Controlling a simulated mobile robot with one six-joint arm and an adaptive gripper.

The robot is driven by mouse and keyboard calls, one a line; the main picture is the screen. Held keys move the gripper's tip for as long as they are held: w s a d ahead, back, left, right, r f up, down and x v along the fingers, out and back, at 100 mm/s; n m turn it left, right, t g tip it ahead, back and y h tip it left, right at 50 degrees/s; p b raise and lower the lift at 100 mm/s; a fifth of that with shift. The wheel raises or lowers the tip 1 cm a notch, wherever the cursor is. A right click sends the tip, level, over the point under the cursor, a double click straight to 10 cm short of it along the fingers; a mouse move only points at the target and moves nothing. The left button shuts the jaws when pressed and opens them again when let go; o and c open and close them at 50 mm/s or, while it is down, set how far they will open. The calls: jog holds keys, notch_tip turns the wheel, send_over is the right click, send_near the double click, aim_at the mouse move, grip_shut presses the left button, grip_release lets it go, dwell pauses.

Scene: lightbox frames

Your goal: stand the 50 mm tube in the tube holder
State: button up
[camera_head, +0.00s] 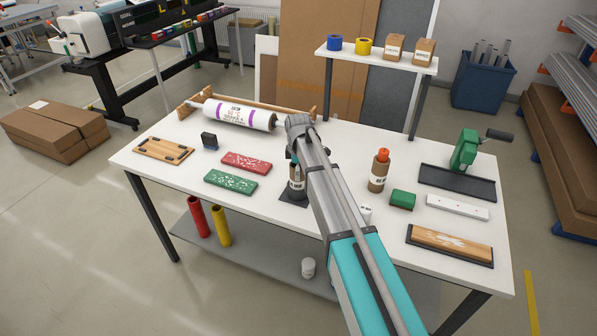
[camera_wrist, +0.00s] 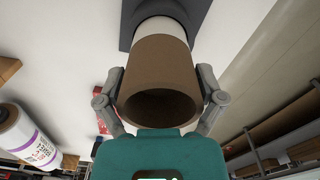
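The brown cardboard tube (camera_head: 297,171), with a white label, is upright at the middle of the white table, partly hidden by my arm. In the wrist view, I look down at its open end (camera_wrist: 160,106). The dark tube holder (camera_head: 290,201) lies directly beneath the tube; its square plate also shows in the wrist view (camera_wrist: 128,30). Whether the tube's lower end is fully seated is hidden. My gripper (camera_wrist: 159,78) points down with one finger on each side of the tube, and both appear to touch its wall.
Left of the holder lie a green board (camera_head: 231,182) and a red board (camera_head: 247,162). A large white roll (camera_head: 240,115) rests behind. A brown bottle (camera_head: 378,172) with an orange top and a green block (camera_head: 402,199) stand to the right. The table's front-left area is clear.

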jog(key=shift+o, duration=0.2)
jog(key=shift+r, duration=0.15)
notch_tip(320, 180, up, 11)
jog(key=p, duration=1.1)
dwell(0.4)
jog(key=shift+r, duration=0.1)
dwell(0.9)
jog(key=s+d+f+m+b, duration=0.2)
jog(key=s+d+m, duration=0.6)
jog(key=s, duration=0.5)
jog(key=s+d+f+m+b, duration=0.2)
jog(key=s+d+m, duration=0.7)
jog(key=s+d, duration=0.4)
jog(key=shift+d+f+m, duration=0.25)
jog(key=shift+m, duration=0.05)
